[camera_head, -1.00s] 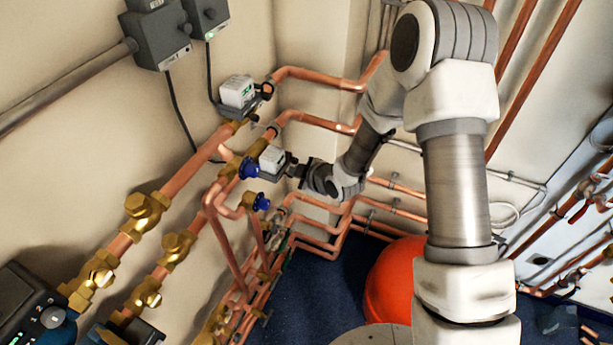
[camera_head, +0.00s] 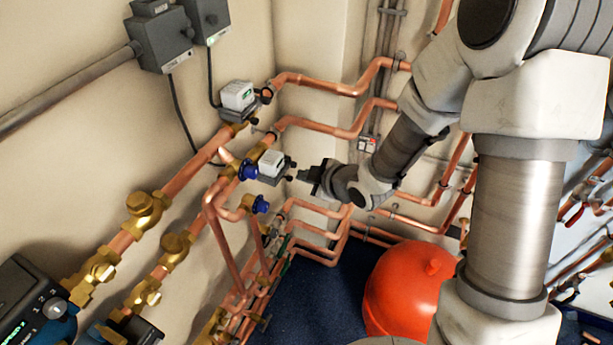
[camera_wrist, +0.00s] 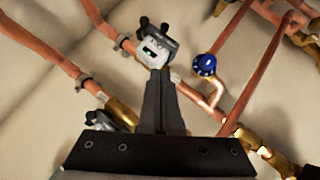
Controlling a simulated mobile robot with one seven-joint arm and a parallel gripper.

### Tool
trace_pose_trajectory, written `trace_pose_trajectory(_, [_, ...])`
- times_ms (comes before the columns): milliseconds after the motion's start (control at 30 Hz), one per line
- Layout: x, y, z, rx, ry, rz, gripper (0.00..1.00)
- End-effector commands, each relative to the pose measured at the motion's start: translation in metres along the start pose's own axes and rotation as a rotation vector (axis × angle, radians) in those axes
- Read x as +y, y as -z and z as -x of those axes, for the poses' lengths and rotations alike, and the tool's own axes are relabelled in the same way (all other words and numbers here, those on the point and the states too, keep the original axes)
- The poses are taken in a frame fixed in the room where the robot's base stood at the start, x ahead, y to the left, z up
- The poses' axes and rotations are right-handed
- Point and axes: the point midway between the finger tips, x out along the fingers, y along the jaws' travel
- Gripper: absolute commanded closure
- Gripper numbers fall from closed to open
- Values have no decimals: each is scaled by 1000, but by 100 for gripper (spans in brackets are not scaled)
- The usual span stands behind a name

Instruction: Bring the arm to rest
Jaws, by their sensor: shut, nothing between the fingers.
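My gripper (camera_head: 303,173) is shut and empty in the head view. Its fingertips are a short way right of a white and grey valve actuator (camera_head: 272,165), with a small gap between them in that view. In the wrist view my gripper (camera_wrist: 158,75) shows as two dark fingers pressed together. Their tips point toward a white and dark actuator (camera_wrist: 153,52), which they partly overlap in that view. My arm reaches in from the right, bent at the elbow.
Copper pipes (camera_head: 325,82) run along the walls. A second actuator (camera_head: 238,98) and blue-capped valves (camera_head: 249,170) are near my gripper. A red vessel (camera_head: 405,290) stands below my arm. Dark blue floor (camera_head: 320,300) shows between pipes and vessel.

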Motion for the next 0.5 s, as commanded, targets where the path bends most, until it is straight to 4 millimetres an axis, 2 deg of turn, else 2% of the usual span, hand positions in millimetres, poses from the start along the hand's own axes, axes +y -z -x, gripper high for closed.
trace_pose_trajectory(333, [2,-1,9,-7,-2,-3,100])
trace_pose_trajectory(500, [24,-8,30,-97,-33,-44,100])
